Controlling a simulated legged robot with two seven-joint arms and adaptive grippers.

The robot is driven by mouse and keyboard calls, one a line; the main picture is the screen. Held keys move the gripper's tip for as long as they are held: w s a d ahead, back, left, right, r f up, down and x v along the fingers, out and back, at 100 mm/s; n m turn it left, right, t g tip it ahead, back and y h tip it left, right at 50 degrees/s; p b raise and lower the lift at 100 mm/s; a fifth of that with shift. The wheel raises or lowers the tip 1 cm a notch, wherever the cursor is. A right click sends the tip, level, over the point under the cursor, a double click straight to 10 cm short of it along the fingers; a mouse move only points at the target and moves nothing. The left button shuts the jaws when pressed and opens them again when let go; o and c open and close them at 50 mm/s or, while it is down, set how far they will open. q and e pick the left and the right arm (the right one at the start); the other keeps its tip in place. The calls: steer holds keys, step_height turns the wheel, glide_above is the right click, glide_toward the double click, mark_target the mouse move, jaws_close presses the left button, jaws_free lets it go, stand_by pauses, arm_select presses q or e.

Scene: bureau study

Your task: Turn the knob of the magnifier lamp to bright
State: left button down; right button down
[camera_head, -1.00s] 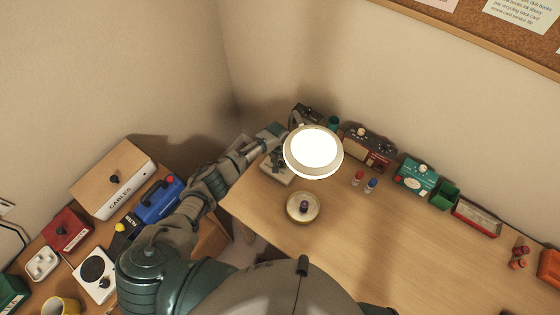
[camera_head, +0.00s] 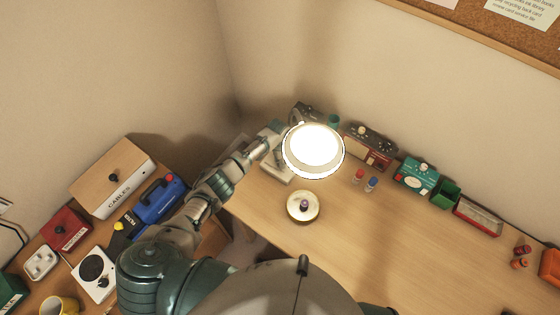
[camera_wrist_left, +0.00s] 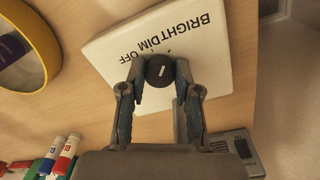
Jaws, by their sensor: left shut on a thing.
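The magnifier lamp (camera_head: 313,145) stands at the desk's far left corner, its round head glowing white. Its pale base (camera_head: 276,168) is partly covered by the head and my arm. In the left wrist view the white base plate (camera_wrist_left: 205,65) carries the words BRIGHT, DIM and OFF, upside down. The black round knob (camera_wrist_left: 160,70) has a short white mark; I cannot tell for sure which word it points to. My left gripper (camera_wrist_left: 159,78) is shut on the knob, one finger on each side; in the head view the gripper (camera_head: 277,130) is beside the lamp head.
Red and green boxes (camera_head: 415,174) line the wall, with small red and blue bottles (camera_head: 371,184) nearby. The desk's middle is clear. A side table at left holds a CABLES box (camera_head: 130,185).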

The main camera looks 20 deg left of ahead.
arm_select(q)
steer(key=shift+m, duration=1)
steer(key=shift+a, duration=0.1)
steer(key=c, duration=0.8)
jaws_free()
steer(key=r, duration=0.7)
steer(key=shift+w+r, duration=0.2)
